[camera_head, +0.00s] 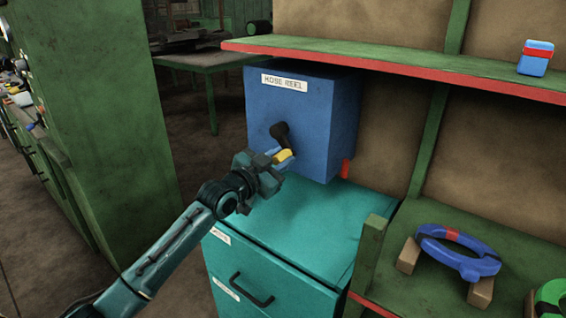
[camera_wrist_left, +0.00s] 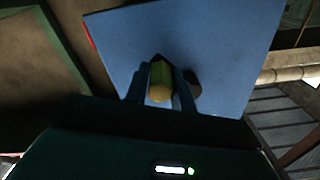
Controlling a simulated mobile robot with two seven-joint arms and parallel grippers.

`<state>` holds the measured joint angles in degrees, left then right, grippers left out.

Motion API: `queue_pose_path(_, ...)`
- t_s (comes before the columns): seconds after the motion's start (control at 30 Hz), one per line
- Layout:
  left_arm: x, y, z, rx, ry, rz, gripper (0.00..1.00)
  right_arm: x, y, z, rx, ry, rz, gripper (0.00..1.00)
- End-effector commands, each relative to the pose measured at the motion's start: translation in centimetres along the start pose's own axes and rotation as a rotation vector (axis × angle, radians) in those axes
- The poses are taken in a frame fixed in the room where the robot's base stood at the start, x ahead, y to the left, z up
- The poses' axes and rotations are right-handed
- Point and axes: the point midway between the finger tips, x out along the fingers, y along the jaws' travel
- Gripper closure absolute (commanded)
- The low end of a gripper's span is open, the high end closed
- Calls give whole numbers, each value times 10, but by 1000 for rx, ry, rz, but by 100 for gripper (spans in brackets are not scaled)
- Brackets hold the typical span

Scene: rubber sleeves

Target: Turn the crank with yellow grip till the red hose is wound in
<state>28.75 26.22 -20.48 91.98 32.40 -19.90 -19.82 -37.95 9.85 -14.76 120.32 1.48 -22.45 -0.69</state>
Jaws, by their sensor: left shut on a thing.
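The blue hose reel box (camera_head: 320,115) with a "HOSE REEL" label hangs under the green shelf, above a teal cabinet. Its black crank arm (camera_head: 280,135) runs from a hub on the front face down to the right, to the yellow grip (camera_head: 284,156). My left gripper (camera_head: 277,160) is shut on the yellow grip. In the left wrist view the grip (camera_wrist_left: 160,82) sits between the two fingers, in front of the blue box (camera_wrist_left: 220,50). A short piece of red hose (camera_head: 346,168) shows at the box's lower right edge. My right gripper is in neither view.
The teal cabinet (camera_head: 310,225) stands just below the box. The green shelf (camera_head: 400,62) with a red edge runs above it. A blue ring-shaped object (camera_head: 458,262) rests on wooden blocks at the lower right. A tall green cabinet (camera_head: 105,110) stands at left.

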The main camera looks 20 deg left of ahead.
Motion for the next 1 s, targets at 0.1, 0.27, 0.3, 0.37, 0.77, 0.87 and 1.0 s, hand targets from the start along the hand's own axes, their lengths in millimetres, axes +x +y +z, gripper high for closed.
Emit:
queue_pose_path(0.1,0,-4,8,119,-2,0,100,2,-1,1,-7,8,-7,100)
queue_pose_path(0.27,0,-10,15,271,-2,0,100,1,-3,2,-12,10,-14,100)
queue_pose_path(0.3,0,-11,16,307,-1,1,100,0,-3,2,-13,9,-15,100)
queue_pose_path(0.37,0,-14,18,363,-1,1,100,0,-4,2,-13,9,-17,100)
queue_pose_path(0.77,0,-28,27,658,0,2,100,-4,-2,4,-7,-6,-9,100)
queue_pose_path(0.87,0,-30,28,704,1,2,100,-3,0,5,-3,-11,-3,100)
queue_pose_path(1.0,0,-33,30,749,0,2,100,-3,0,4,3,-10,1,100)
